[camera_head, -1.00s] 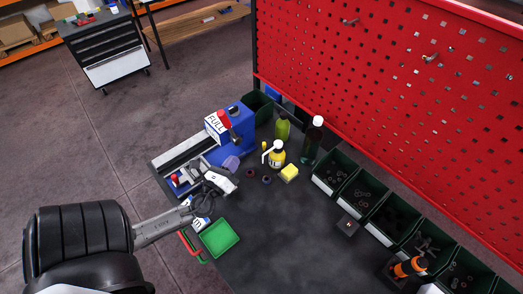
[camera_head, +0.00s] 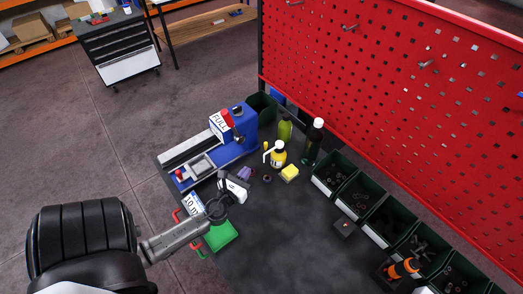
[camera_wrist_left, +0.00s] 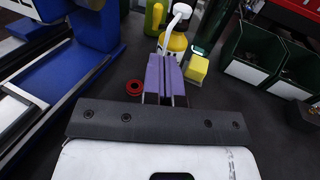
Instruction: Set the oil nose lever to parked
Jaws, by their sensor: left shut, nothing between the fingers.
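A blue machine (camera_head: 243,122) stands at the table's left back, with a "FULL" label, a red top part, a dark knob (camera_head: 239,140) on its side and a red knob (camera_head: 179,173) at its near end. I cannot tell which part is the oil nose lever. A yellow bottle (camera_head: 278,156) with a curved white spout stands right of the machine and shows in the left wrist view (camera_wrist_left: 177,42). My left gripper (camera_head: 245,173) has purple fingers, also in the left wrist view (camera_wrist_left: 165,72). It is shut and empty, beside the machine and in front of the bottle.
A yellow sponge (camera_head: 289,173), a green bottle (camera_head: 285,131) and a dark bottle (camera_head: 314,137) stand near the yellow bottle. Dark bins (camera_head: 332,174) line the red pegboard. The dark tabletop's middle is clear.

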